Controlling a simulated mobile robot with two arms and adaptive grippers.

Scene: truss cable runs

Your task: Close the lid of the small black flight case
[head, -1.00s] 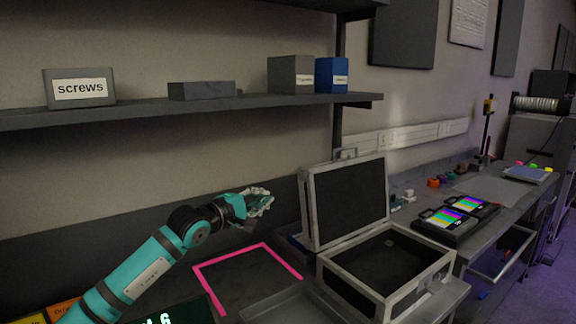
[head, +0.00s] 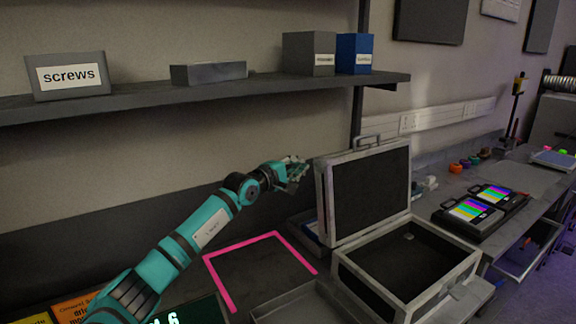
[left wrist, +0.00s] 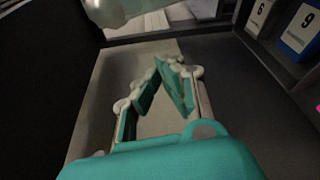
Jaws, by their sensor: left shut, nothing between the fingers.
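The small black flight case (head: 440,235) stands on the bench with its metal-edged lid (head: 370,192) raised upright at the back. Its dark inside shows, with a small pale piece in it. My left gripper (head: 303,170) is shut and empty, just left of the lid's upper left corner in the picture. I cannot tell whether it touches the lid. In the left wrist view its fingers (left wrist: 169,68) come together at the tips with nothing between them. My right gripper is in neither view.
A shelf (head: 200,95) with a screws box (head: 68,76) and other boxes runs above the arm. A pink-outlined area (head: 262,275) lies left of the case. Two devices with colour-bar screens (head: 480,208) lie to its right.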

